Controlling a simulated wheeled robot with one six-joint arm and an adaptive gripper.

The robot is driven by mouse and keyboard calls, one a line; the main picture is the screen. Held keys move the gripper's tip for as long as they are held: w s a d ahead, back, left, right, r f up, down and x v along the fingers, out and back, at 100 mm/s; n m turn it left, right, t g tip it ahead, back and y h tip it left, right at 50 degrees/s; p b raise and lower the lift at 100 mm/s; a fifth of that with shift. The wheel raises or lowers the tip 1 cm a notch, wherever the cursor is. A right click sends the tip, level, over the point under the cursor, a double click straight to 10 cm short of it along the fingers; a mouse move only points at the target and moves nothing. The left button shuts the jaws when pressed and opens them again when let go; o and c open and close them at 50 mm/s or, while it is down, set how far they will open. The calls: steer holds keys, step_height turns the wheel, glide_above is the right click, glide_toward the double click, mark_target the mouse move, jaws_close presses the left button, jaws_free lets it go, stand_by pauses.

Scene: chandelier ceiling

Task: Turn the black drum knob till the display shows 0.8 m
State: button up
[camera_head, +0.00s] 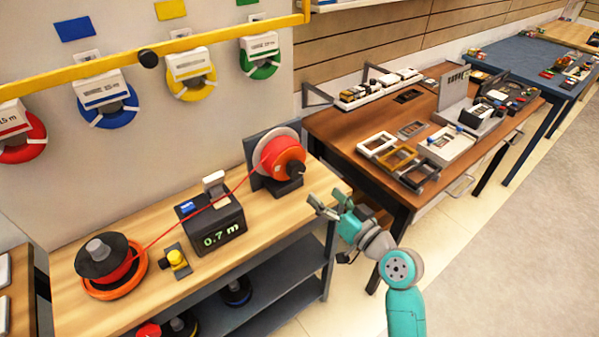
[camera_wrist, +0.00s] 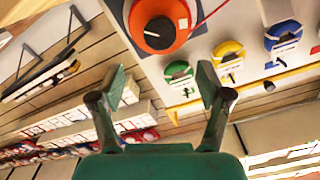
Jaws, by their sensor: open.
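A black knob (camera_head: 298,171) sticks out from the front of the orange-red drum (camera_head: 280,152) at the back right of the wooden bench. In the wrist view the black knob (camera_wrist: 159,33) with a white mark sits on the drum's orange face (camera_wrist: 146,13). The display box (camera_head: 213,226) reads 0.7 m in green. A red line runs from the drum past this box to a left reel (camera_head: 98,258) with a black top and grey knob. My gripper (camera_head: 326,204) is open and empty, to the lower right of the black knob and apart from it; its fingers (camera_wrist: 160,84) show spread.
A yellow button-like part (camera_head: 177,259) stands left of the display box. A brown table (camera_head: 330,124) with trays and devices stands to the right. Floor is clear at the lower right.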

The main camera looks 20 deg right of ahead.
mark_target(299, 172)
steer(key=shift+n, duration=0.5)
steer(key=x, duration=1)
steer(key=shift+w+a, duration=0.15)
steer(key=shift+w, duration=0.25)
steer(key=c, duration=1.2)
steer(key=shift+o, duration=0.2)
